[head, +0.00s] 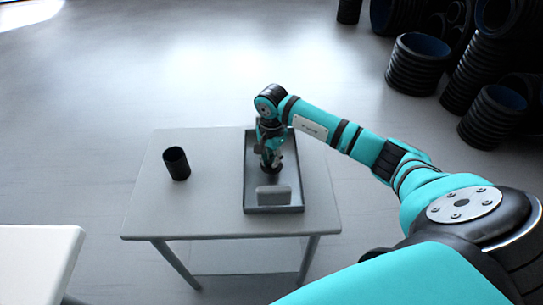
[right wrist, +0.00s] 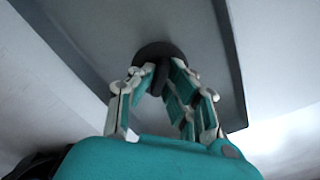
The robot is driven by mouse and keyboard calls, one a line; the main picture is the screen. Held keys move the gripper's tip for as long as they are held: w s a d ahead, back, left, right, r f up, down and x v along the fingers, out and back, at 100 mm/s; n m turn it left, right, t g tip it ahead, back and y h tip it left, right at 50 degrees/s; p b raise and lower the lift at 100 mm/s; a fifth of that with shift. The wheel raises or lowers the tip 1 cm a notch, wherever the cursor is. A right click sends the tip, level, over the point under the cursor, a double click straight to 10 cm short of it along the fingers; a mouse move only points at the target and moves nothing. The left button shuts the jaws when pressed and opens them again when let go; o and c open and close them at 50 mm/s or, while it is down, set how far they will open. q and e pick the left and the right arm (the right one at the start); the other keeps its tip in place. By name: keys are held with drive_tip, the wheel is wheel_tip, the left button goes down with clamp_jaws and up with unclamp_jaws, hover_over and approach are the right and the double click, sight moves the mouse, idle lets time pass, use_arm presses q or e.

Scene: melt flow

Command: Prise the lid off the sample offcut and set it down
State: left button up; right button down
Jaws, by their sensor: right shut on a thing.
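My right gripper (head: 270,166) is over the grey tray on the table, pointing down. It is shut on the upright grip of a dark round lid (right wrist: 152,50). In the head view the lid (head: 274,171) shows as a small dark patch under the fingers, low over the tray floor. I cannot tell whether it touches the floor. The sample offcut (head: 177,164), a short black cylinder, stands upright on the table to the left of the tray, apart from the lid. Its top looks dark. My left gripper is not in view.
The shallow tray (head: 247,190) lies on the right part of the light table (head: 215,220). The table's left part is mostly clear. Black corrugated pipes (head: 417,62) stand on the floor at the upper right.

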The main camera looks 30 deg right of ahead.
drive_tip(key=shift+f, duration=0.4)
drive_tip(key=c, duration=1.3)
unclamp_jaws()
drive_tip(key=shift+o, duration=0.2)
drive_tip(key=shift+r, duration=0.15)
wheel_tip(320, 180, up, 12)
drive_tip(key=shift+s, duration=0.1)
